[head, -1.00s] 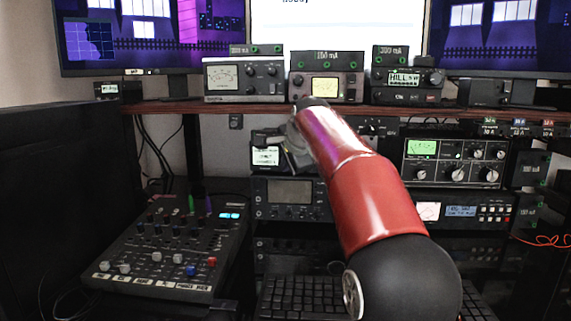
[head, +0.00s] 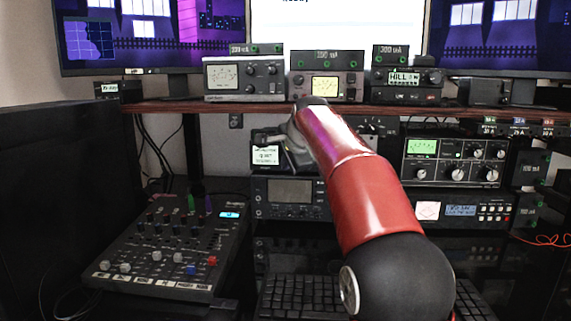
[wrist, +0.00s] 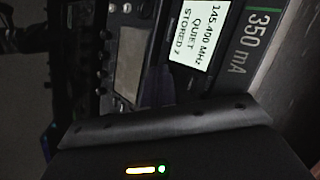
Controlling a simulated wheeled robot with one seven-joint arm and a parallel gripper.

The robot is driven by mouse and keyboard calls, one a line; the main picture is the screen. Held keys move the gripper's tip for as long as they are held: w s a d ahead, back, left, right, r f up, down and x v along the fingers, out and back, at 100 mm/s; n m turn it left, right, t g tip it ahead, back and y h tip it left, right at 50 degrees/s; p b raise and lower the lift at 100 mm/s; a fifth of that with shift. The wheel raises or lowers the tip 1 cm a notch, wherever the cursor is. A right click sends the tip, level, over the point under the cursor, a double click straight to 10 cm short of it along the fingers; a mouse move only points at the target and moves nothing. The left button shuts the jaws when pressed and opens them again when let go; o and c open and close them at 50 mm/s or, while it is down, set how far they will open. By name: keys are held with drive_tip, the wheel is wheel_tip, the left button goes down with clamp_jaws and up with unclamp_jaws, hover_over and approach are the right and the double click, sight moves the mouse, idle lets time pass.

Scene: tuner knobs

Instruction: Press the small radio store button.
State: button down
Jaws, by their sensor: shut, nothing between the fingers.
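The small radio (head: 266,155) sits under the wooden shelf, left of my forearm, with a lit white screen. In the wrist view its screen (wrist: 203,33) appears rotated and reads "145.400 MHz QUIET STORED 7". My gripper (head: 296,151) is shut and empty at the radio's right side, partly behind my red arm. In the wrist view its dark body (wrist: 170,125) fills the lower part; the fingertips are not distinct. I cannot make out the store button, nor tell whether my gripper touches it.
A larger radio (head: 290,198) stands directly below the small one. The wooden shelf (head: 225,108) runs above with several meters on it. A mixer (head: 165,245) lies at left and a keyboard (head: 300,296) in front. A green-meter unit (head: 453,160) stands at right. A "350 mA" label (wrist: 255,38) shows beside the screen.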

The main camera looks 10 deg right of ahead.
drive_tip(key=shift+s, duration=0.1)
drive_tip(key=shift+s+a+b, duration=0.2)
drive_tip(key=shift+s+b, duration=0.2)
drive_tip(key=shift+s, duration=0.2)
drive_tip(key=s+b, duration=0.1)
drive_tip(key=s+a, duration=0.1)
drive_tip(key=s, duration=0.1)
drive_tip(key=s+b, duration=0.1)
drive_tip(key=shift+s+a+b, duration=0.3)
drive_tip(key=shift+s+b, duration=0.05)
drive_tip(key=shift+s, duration=0.05)
drive_tip(key=shift+s, duration=0.1)
idle(0.3)
